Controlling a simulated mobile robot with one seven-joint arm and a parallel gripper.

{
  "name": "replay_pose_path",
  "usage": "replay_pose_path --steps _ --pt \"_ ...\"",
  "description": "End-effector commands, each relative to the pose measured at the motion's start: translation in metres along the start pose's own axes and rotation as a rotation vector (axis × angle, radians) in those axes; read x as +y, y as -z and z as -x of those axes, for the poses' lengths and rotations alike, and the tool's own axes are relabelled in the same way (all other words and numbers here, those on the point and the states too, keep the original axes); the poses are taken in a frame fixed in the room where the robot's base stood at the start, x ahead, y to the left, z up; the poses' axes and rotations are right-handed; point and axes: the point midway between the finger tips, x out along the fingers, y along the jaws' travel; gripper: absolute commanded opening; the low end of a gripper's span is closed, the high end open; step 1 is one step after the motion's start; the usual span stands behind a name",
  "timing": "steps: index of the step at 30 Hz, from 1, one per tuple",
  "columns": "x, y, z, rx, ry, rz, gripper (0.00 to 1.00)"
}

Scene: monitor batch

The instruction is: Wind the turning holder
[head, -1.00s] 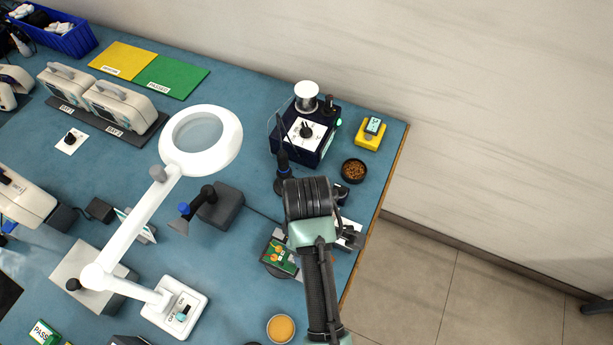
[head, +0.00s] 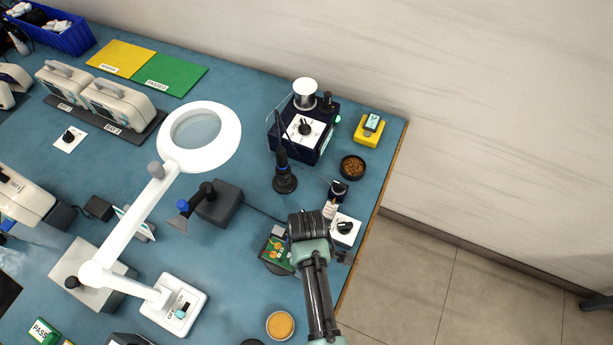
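What looks like the turning holder (head: 268,267) is a dark round base at the right of the bench, partly covered by my arm. A green circuit board (head: 275,250) with orange round parts sits on it. A white box with a black knob (head: 345,228) stands just right of my gripper; I cannot tell whether it belongs to the holder. My gripper (head: 304,226) is between the board and this box, seen from above and behind. Its fingers are hidden by the wrist, so its opening and any contact do not show.
A soldering iron stand (head: 284,178), a dark blue station (head: 303,132) and a bowl of brass wool (head: 352,168) stand behind my gripper. A white magnifier lamp (head: 200,138) reaches over the bench at left. An orange-filled round tin (head: 281,325) lies in front. The bench's right edge is close.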

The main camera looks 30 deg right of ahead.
Motion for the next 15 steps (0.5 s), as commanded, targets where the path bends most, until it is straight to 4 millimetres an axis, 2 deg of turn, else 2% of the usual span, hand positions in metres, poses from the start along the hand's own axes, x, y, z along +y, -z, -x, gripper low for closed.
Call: replay_pose_path --steps 3,4,13,15 --pt "0.0002 0.0001 0.0003 0.000 0.000 0.000 0.58" --pt "0.0001 0.0001 0.0003 0.000 0.000 0.000 0.55" --pt "0.0001 0.0000 0.0005 0.000 0.000 0.000 0.01" --pt "0.0000 0.0000 0.0005 0.000 0.000 0.000 0.00"
